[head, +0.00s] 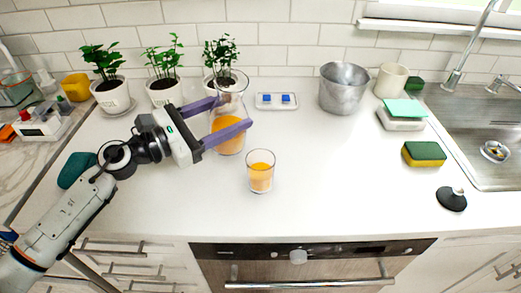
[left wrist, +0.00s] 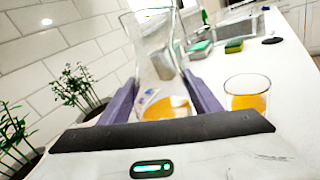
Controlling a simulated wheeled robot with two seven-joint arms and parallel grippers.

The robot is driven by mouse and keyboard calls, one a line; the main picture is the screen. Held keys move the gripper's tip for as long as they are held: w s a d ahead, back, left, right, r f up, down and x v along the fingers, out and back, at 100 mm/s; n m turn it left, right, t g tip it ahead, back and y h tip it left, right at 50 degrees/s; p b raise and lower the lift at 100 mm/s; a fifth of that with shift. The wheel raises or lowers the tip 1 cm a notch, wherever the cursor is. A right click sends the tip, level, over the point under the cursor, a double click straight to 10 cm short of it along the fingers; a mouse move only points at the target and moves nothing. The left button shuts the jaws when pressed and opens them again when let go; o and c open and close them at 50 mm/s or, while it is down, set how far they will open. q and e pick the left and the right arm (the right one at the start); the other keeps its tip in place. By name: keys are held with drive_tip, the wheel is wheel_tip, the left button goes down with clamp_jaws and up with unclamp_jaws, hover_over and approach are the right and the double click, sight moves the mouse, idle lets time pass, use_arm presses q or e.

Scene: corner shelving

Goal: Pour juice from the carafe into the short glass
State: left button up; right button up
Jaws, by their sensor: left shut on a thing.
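The glass carafe (head: 231,92) stands upright on the white counter in the head view, with orange juice in its lower part. My left gripper (head: 232,117) has its purple fingers on both sides of the carafe and is shut on it. In the left wrist view the carafe (left wrist: 155,62) rises between the two fingers. The short glass (head: 260,172) stands on the counter in front and to the right of the carafe, with orange juice in it. It also shows to the right of the carafe in the left wrist view (left wrist: 247,92). My right gripper is in neither view.
Several potted plants (head: 163,92) line the wall behind my left arm. A small tray (head: 264,102) lies right of the carafe, and a metal bucket (head: 343,88) stands farther right. Sponges (head: 424,154) and a sink (head: 470,125) are at the right. The counter around the short glass is clear.

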use_arm(q)
drive_tip(key=n, duration=0.2)
drive_tip(key=shift+w+n, duration=0.15)
drive_tip(key=shift+n, duration=0.15)
drive_tip(key=shift+a+r, duration=0.1)
drive_tip(key=shift+r, duration=2.75)
drive_tip(key=shift+r, duration=0.1)
